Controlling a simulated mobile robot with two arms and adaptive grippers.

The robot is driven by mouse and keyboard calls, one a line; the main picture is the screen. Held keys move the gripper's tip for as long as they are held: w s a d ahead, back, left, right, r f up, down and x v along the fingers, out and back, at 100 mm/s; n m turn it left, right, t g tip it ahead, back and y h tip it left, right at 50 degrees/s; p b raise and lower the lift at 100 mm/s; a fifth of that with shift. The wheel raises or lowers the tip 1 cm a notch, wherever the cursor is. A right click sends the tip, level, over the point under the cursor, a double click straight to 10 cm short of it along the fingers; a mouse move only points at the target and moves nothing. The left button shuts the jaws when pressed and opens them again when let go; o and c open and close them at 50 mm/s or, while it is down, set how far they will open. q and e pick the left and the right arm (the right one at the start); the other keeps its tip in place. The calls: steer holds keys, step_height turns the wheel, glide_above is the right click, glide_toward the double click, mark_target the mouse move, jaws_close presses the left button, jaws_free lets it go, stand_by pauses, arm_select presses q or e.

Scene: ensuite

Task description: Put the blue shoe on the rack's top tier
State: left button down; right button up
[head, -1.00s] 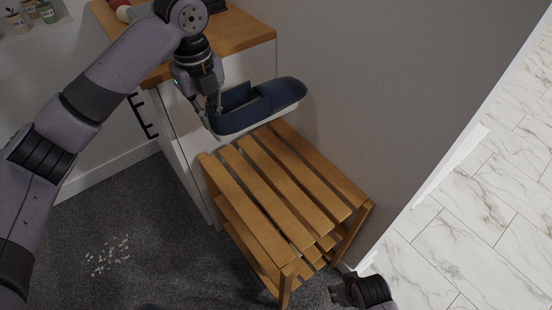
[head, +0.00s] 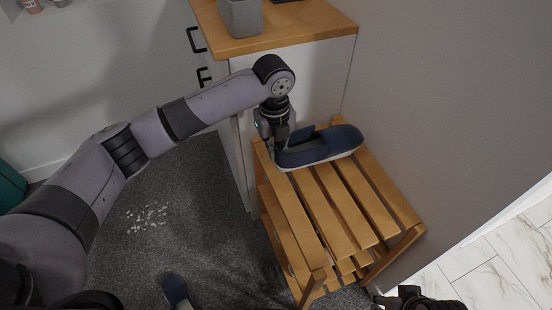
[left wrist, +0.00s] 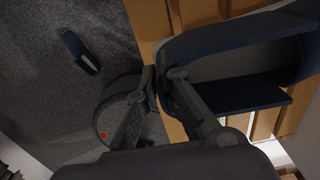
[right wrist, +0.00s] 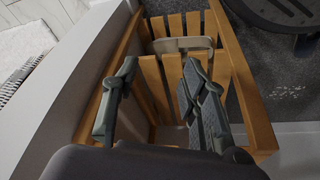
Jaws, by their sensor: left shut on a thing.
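The blue shoe (head: 325,148), dark blue with a pale sole, is at the far end of the wooden rack's (head: 345,205) slatted top tier. It lies crosswise, level, on or just above the slats; I cannot tell if it touches. My left gripper (head: 276,146) is shut on its left end. In the left wrist view the shoe (left wrist: 225,38) is large, with the fingers (left wrist: 160,90) at its edge. My right gripper (head: 412,298) is near the rack's near right corner, partly cut off. In the right wrist view its fingers (right wrist: 155,90) are apart and empty.
A second blue shoe (head: 176,290) lies on the dark carpet; it also shows in the left wrist view (left wrist: 80,52). A white cabinet (head: 300,85) with a wooden top stands behind the rack, and a wall is at the right. White bits (head: 147,217) lie on the carpet.

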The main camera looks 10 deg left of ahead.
arm_select(q)
step_height(320, 180, down, 3)
steer(key=shift+r+b, duration=0.15)
steer(key=shift+b, duration=0.15)
arm_select(e)
steer(key=shift+s+r, duration=0.2)
steer(key=shift+r, duration=0.2)
arm_select(q)
steer(key=c, duration=1.8)
jaws_free()
steer(key=shift+f, duration=0.2)
